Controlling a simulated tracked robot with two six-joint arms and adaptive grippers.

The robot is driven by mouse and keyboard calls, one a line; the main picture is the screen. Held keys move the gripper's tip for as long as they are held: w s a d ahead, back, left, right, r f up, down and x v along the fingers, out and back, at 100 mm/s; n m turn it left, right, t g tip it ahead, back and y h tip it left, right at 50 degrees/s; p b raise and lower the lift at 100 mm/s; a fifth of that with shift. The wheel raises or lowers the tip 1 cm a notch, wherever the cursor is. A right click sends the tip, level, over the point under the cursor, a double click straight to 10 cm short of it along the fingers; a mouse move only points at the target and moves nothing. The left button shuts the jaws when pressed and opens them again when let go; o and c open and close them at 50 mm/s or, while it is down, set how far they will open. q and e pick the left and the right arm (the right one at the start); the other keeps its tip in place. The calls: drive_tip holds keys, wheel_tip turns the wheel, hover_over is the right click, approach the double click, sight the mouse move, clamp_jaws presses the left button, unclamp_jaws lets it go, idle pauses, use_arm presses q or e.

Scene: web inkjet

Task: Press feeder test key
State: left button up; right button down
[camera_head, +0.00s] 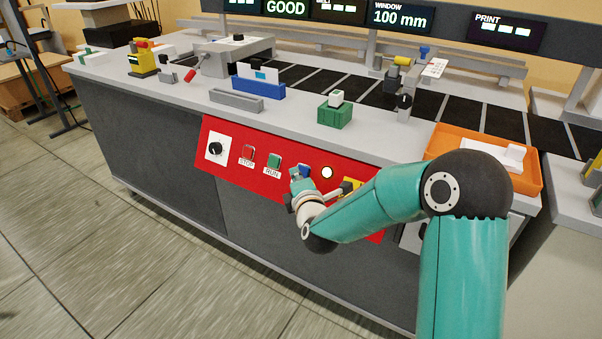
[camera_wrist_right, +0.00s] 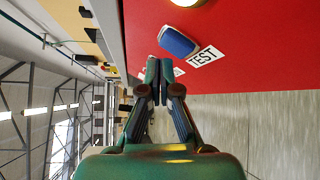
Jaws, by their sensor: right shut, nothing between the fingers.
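The blue test key (camera_head: 304,171) is on the red sloped panel (camera_head: 225,175) at the front of the bench. In the right wrist view the blue key (camera_wrist_right: 178,42) is clear, with a white TEST label (camera_wrist_right: 207,56) beside it. My right gripper (camera_head: 299,184) is shut and empty, close in front of the panel. In the wrist view its tips (camera_wrist_right: 152,72) lie just beside and below the blue key, and I cannot tell whether they touch the panel. In the head view the gripper and arm hide the TEST label and part of the panel. My left gripper is not in view.
Left of the blue key are a green RUN key (camera_head: 274,162), a red STOP key (camera_head: 248,153) and a black knob (camera_head: 215,149). A round white lamp (camera_head: 327,172) is to its right. An orange tray (camera_head: 440,139) and a green block (camera_head: 334,117) stand on the bench above.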

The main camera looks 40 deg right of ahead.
idle(0.7)
drive_tip(key=shift+w+d+f, duration=0.15)
drive_tip(key=shift+d, duration=0.2)
drive_tip(key=shift+w+d+f+b, duration=0.15)
drive_tip(key=shift+d+f+b, duration=0.05)
drive_tip(key=shift+d+b, duration=0.15)
idle(0.7)
drive_tip(key=shift+a+r, duration=0.1)
drive_tip(key=shift+s+a+r+p, duration=0.3)
drive_tip(key=shift+a+r, duration=0.05)
drive_tip(key=shift+a, duration=0.25)
drive_tip(key=a, duration=0.1)
drive_tip(key=s+a+r+p, duration=0.1)
drive_tip(key=a+r+p, duration=0.1)
drive_tip(key=a, duration=0.1)
drive_tip(key=shift+s+r, duration=0.2)
drive_tip(key=shift+s, duration=0.15)
idle(1.0)
